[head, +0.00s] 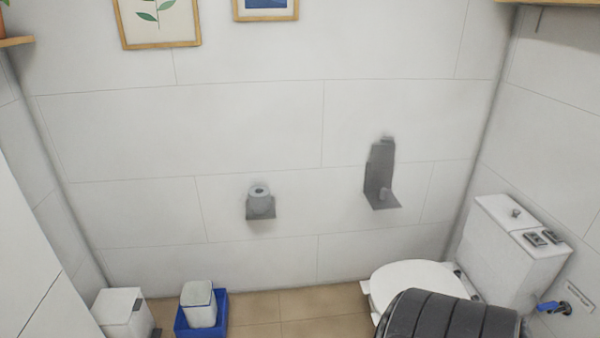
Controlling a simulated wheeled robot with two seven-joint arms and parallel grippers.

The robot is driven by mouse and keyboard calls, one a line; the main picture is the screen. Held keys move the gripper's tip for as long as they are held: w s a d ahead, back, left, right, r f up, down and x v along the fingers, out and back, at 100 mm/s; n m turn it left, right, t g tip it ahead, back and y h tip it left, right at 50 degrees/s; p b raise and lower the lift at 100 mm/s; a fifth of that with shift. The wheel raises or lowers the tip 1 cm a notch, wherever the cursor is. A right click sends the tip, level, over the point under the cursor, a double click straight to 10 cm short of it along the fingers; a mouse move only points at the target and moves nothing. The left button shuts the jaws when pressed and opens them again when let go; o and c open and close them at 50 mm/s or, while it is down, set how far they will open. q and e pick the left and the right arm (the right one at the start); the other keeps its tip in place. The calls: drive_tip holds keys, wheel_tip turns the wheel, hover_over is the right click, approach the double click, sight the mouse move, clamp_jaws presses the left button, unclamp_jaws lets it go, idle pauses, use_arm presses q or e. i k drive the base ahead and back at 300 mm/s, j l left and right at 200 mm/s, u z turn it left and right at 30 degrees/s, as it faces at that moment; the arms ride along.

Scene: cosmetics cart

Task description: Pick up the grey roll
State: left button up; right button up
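The grey roll (260,202) stands upright on a small grey shelf (262,215) fixed to the tiled wall, left of the picture's middle. The hole in its top end shows. Neither of my grippers is in the head view.
A grey wall holder (381,165) with a small post hangs to the right. A white toilet (415,275) stands at the lower right, partly hidden by a dark ribbed shape I cannot identify. A white bin (122,312) and a blue tray (221,315) holding a white container (199,304) stand lower left.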

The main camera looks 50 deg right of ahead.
sight(260, 196)
drive_tip(key=z, duration=1.5)
drive_tip(key=i+j+z, duration=0.15)
drive_tip(key=z, duration=0.3)
drive_tip(key=i+j+z, duration=0.3)
drive_tip(key=z, duration=0.15)
drive_tip(key=i+j, duration=0.05)
